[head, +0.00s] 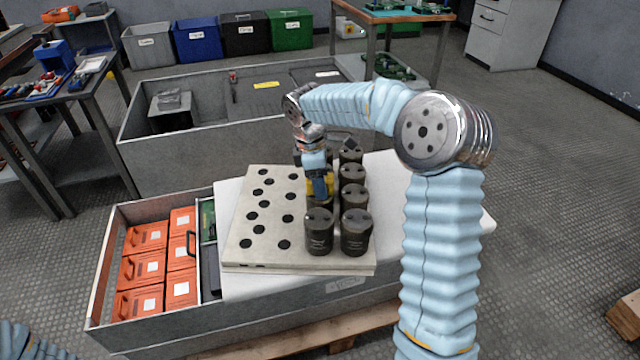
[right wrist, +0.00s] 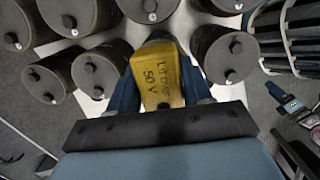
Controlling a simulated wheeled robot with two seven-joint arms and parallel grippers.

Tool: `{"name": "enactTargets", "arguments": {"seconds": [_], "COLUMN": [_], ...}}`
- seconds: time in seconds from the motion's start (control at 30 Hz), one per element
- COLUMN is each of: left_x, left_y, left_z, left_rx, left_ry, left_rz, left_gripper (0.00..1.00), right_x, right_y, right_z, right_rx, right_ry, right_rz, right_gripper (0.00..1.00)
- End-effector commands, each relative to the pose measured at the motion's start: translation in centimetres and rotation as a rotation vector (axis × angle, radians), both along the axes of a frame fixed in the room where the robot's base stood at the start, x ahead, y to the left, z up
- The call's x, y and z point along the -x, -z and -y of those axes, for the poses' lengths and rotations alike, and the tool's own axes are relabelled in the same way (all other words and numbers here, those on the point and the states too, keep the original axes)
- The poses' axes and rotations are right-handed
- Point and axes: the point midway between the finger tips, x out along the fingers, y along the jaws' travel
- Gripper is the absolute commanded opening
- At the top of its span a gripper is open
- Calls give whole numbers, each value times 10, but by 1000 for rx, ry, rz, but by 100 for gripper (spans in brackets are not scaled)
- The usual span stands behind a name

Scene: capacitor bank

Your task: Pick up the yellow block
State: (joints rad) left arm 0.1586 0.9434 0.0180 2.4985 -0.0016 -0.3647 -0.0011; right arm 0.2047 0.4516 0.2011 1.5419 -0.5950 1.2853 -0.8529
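The yellow block (right wrist: 162,80) has dark lettering reading "50 V" and sits between the two blue fingers of my right gripper (right wrist: 160,85) in the right wrist view. The fingers lie against its two sides. In the head view, my right gripper (head: 318,185) points down among the dark capacitors, and a bit of the yellow block (head: 330,183) shows beside the fingers. The block is at about the height of the capacitor tops; what lies under it is hidden. My left gripper is out of view.
Dark capacitors (head: 355,232) stand close around the gripper on a pale plate with round dark holes (head: 258,215). A grey bin with orange boxes (head: 145,268) is at the left. A grey divided bin (head: 200,150) stands behind. The plate's left part is clear.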

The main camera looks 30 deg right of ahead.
Motion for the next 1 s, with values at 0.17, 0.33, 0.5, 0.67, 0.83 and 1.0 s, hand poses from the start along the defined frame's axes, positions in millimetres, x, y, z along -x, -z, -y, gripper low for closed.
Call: {"name": "enactTargets", "arguments": {"seconds": [0.17, 0.33, 0.5, 0.67, 0.83, 1.0], "left_x": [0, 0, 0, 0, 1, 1], "left_y": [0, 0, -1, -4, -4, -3], "left_z": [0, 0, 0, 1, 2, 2], "left_rx": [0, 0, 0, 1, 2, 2], "left_ry": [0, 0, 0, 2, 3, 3], "left_rz": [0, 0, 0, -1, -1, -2], "left_gripper": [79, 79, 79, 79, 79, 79], "right_x": [0, 0, 0, -1, 16, 45], "right_y": [0, 0, -6, -26, -61, -98], "right_z": [0, 0, 0, 0, -18, -46], "right_rx": [0, 0, 0, 0, 1, 1], "right_ry": [0, 0, 0, 2, -4, -6], "right_rz": [0, 0, 0, 2, 4, 3], "right_gripper": [14, 8, 8, 8, 8, 8]}}
